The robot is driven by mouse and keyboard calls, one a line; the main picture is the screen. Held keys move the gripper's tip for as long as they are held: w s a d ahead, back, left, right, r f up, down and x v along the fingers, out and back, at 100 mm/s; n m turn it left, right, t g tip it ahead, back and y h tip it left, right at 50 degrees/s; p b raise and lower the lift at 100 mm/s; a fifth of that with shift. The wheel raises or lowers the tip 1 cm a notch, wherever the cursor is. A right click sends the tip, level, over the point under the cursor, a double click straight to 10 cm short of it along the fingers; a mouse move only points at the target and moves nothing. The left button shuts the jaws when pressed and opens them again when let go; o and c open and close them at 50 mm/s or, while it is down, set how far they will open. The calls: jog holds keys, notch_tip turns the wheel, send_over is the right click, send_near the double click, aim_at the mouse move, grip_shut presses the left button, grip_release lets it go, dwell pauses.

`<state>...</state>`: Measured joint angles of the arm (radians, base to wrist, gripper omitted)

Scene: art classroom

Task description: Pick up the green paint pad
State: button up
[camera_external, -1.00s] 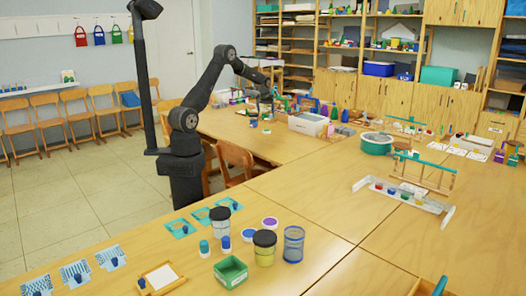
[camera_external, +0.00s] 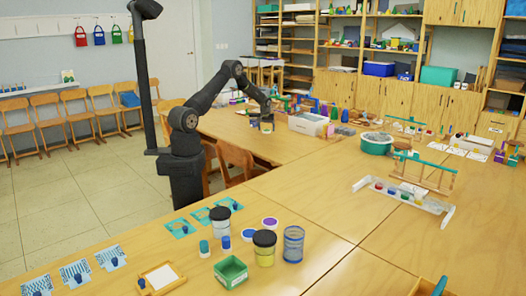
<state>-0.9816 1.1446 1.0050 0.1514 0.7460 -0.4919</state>
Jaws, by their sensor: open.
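My gripper (camera_external: 267,118) is at the far left table, pointing down, its jaws open just over or around a small round pot or pad (camera_external: 267,127). The fingers and this thing are too small to tell whether they touch. Another small round item (camera_external: 253,122) stands just left of it, and its colour is hard to make out. I cannot tell for certain which of these is the green paint pad. On the near table, a purple-topped round pad (camera_external: 270,223) and a blue-topped one (camera_external: 248,234) lie beside jars.
A white bin (camera_external: 307,124) and several small bottles stand right of my gripper. A round teal-rimmed tub (camera_external: 376,144) and a white tray of paints (camera_external: 400,195) are farther right. Chairs (camera_external: 234,160) stand before the table. The middle tabletop is clear.

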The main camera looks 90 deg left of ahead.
jog(key=shift+a+f, duration=0.1)
jog(key=shift+f, duration=0.15)
jog(key=c, duration=1.1)
jog(key=shift+r, duration=0.15)
